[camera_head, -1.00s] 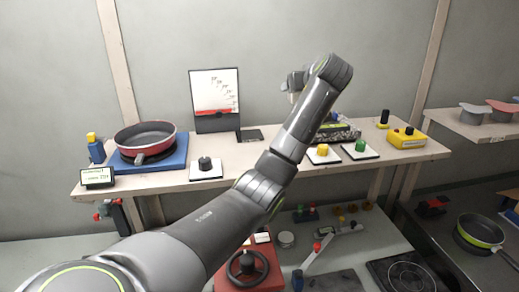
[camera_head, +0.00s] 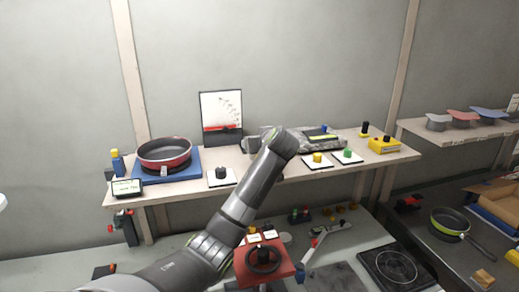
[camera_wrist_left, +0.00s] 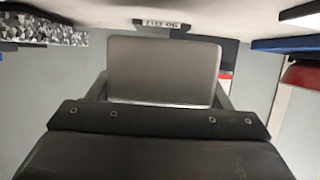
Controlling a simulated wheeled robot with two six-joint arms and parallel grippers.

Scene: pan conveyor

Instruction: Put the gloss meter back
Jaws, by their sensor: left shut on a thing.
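My left arm reaches up from the bottom of the head view to the wall shelf, with my left gripper (camera_head: 252,144) low over the shelf, in front of the chart stand. In the left wrist view my left gripper (camera_wrist_left: 160,88) is shut on a plain grey block (camera_wrist_left: 163,70), which I take to be the gloss meter. One finger is on each side of it. A small label plate (camera_wrist_left: 162,24) shows just beyond the block. In the head view the block is small and partly hidden by my wrist; I cannot tell whether it touches the shelf. My right gripper is not in view.
The chart stand (camera_head: 221,112) is close behind my gripper. A red pan (camera_head: 164,153) on a blue base (camera_head: 185,166) and a black knob (camera_head: 221,173) are left. Yellow (camera_head: 317,157) and green (camera_head: 347,153) buttons and a speckled slab (camera_head: 330,145) are right.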

